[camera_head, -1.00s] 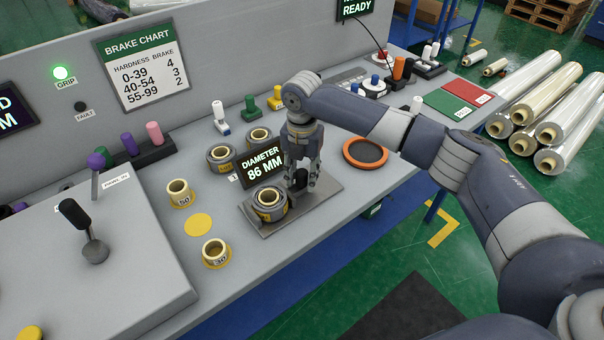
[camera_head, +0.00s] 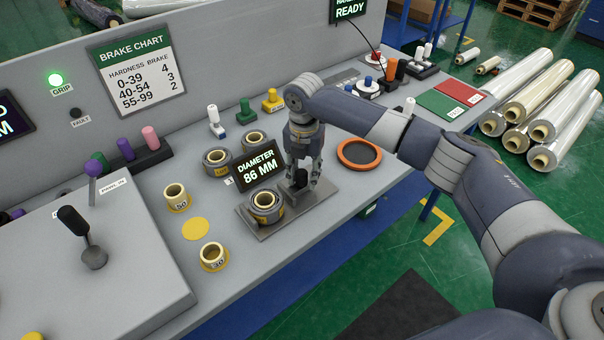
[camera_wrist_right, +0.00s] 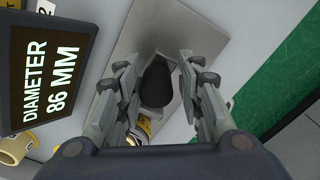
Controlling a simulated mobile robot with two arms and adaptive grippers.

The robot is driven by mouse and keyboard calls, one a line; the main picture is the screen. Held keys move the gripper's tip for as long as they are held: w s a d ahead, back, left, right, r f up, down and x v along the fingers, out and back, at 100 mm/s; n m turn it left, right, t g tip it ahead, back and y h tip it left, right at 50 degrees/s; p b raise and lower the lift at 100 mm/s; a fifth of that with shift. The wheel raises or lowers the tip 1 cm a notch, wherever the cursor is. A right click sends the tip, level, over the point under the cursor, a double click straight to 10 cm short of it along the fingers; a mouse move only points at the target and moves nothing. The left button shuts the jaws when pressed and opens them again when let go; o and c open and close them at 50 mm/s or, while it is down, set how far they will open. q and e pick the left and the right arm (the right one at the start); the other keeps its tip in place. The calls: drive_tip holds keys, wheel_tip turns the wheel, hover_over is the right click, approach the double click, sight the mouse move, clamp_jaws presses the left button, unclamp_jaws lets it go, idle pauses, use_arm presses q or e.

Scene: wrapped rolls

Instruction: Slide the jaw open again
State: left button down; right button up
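The measuring gauge has a grey metal plate (camera_head: 322,193) with a sliding jaw that carries a black knob (camera_wrist_right: 157,82). A wrapped roll (camera_head: 266,205) with a yellow core sits on the plate's left part, beside the jaw. It is mostly hidden in the wrist view. The gauge display (camera_head: 259,166) reads DIAMETER 86 MM. My right gripper (camera_head: 302,186) points down over the jaw. In the wrist view, its fingers (camera_wrist_right: 158,80) stand apart on both sides of the black knob, with small gaps visible. My left gripper is not in view.
Other rolls (camera_head: 217,161) stand behind the display and yellow-ringed cores (camera_head: 213,255) stand to the left. An orange-rimmed dark disc (camera_head: 359,153) lies right of the gauge. A lever box (camera_head: 110,270) fills the left. The green GRIP lamp (camera_head: 56,80) is lit.

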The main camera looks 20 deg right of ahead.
drive_tip(key=shift+a+r, duration=0.1)
drive_tip(key=shift+r, duration=0.2)
wheel_tip(320, 180, up, 11)
drive_tip(key=shift+r, duration=0.15)
idle(0.6)
